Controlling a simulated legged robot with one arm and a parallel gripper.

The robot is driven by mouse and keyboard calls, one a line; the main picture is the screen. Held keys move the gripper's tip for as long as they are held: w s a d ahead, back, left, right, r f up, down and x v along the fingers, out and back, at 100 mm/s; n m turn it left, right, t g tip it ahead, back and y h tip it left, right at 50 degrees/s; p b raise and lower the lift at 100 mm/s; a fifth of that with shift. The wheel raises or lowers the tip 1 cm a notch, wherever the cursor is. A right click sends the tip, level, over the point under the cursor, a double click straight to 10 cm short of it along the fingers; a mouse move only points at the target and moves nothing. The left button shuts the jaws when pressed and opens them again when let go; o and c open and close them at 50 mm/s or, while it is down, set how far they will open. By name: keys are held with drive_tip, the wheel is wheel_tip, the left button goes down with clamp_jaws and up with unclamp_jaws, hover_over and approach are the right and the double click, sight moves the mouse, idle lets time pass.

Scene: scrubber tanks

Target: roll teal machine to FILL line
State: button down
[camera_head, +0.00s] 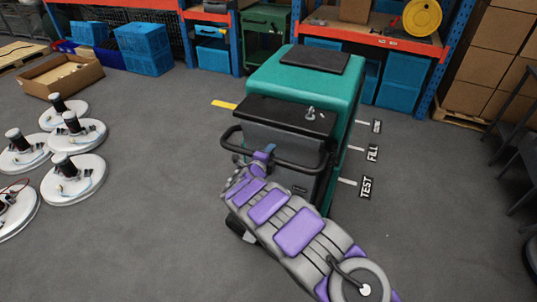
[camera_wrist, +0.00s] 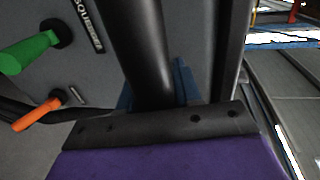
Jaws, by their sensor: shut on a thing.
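The teal machine (camera_head: 347,90) stands upright on the grey floor in the middle of the head view. It has a black lid, a dark grey rear panel and a black looped handlebar (camera_head: 300,164). My gripper (camera_head: 262,154) is shut on the handlebar, left of its middle. In the wrist view the black bar (camera_wrist: 143,50) runs between my jaws, with blue finger parts beside it. The FILL label (camera_head: 373,153) and its short white line (camera_head: 356,149) lie right of the machine. The TEST label (camera_head: 367,187) is nearer, and another label (camera_head: 377,127) is farther. The machine's wheels are mostly hidden.
Several white round pads (camera_head: 75,183) lie at left. Blue crates (camera_head: 145,48), a cardboard tray (camera_head: 62,75) and shelving stand behind.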

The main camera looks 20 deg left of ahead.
drive_tip(key=c, duration=0.9)
unclamp_jaws()
drive_tip(key=shift+w+d+r, duration=0.2)
drive_tip(key=shift+a, duration=0.15)
drive_tip(key=shift+p+v, duration=1.75)
drive_tip(key=shift+v, duration=6.85)
drive_tip(key=shift+o, duration=0.2)
